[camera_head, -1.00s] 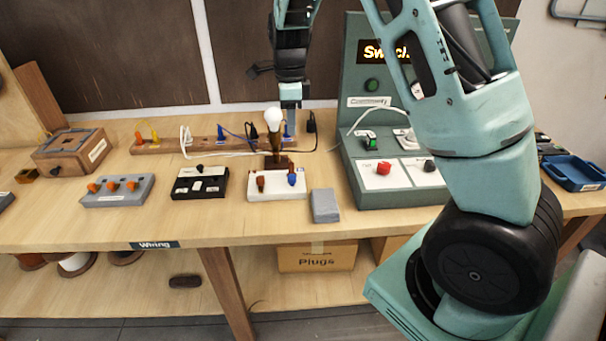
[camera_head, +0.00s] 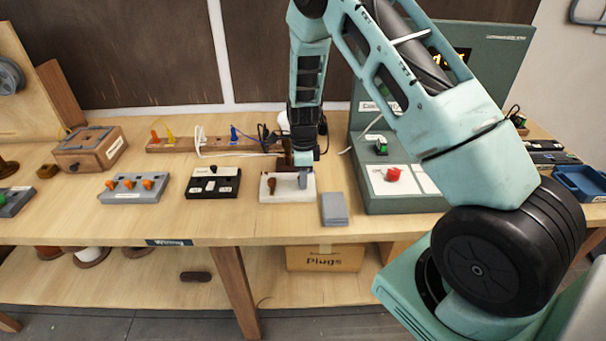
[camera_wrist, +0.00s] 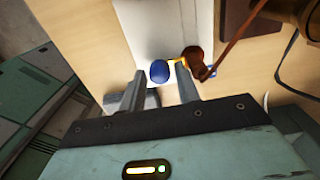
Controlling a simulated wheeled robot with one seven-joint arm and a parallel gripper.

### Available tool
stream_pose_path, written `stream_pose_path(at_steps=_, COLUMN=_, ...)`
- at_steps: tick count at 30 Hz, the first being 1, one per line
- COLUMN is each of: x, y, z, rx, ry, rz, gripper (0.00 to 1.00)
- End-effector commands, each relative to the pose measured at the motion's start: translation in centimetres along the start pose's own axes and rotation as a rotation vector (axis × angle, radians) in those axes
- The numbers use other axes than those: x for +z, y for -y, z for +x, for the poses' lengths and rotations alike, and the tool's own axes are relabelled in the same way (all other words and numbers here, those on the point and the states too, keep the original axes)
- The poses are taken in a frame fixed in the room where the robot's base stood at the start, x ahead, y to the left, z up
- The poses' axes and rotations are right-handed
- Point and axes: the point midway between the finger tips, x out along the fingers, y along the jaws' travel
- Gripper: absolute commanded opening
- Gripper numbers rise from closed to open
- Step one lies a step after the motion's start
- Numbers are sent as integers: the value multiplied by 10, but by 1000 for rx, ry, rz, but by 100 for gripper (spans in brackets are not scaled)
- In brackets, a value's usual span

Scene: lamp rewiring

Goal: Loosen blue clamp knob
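The blue clamp knob (camera_wrist: 159,71) stands on a white block (camera_wrist: 140,25), beside a brown knob (camera_wrist: 197,64). In the wrist view my gripper (camera_wrist: 160,70) is open, its two grey fingers on either side of the blue knob with small gaps visible. I cannot tell how deep the fingers reach around it. In the head view the gripper (camera_head: 303,178) is over the right part of the white block (camera_head: 285,196) and hides the blue knob. The brown knob (camera_head: 271,187) shows to its left.
The lamp's bulb (camera_head: 284,121) and base are partly behind my arm. A grey block (camera_head: 334,209) lies close on the right. A black switch box (camera_head: 212,184) sits on the left, and the green switch panel (camera_head: 400,203) stands right. A brown wire runs near the fingers in the wrist view.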

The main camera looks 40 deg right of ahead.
Motion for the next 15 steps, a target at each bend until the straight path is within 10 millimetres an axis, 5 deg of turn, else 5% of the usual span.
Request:
stream_pose_path(at_steps=8, x=0, y=0, z=2, rx=0, ry=1, rz=0, gripper=32)
stream_pose_path(at_steps=12, x=0, y=0, z=1, rx=0, ry=0, rz=0, gripper=0)
stream_pose_path(at_steps=15, x=0, y=0, z=1, rx=0, ry=0, rz=0, gripper=0)
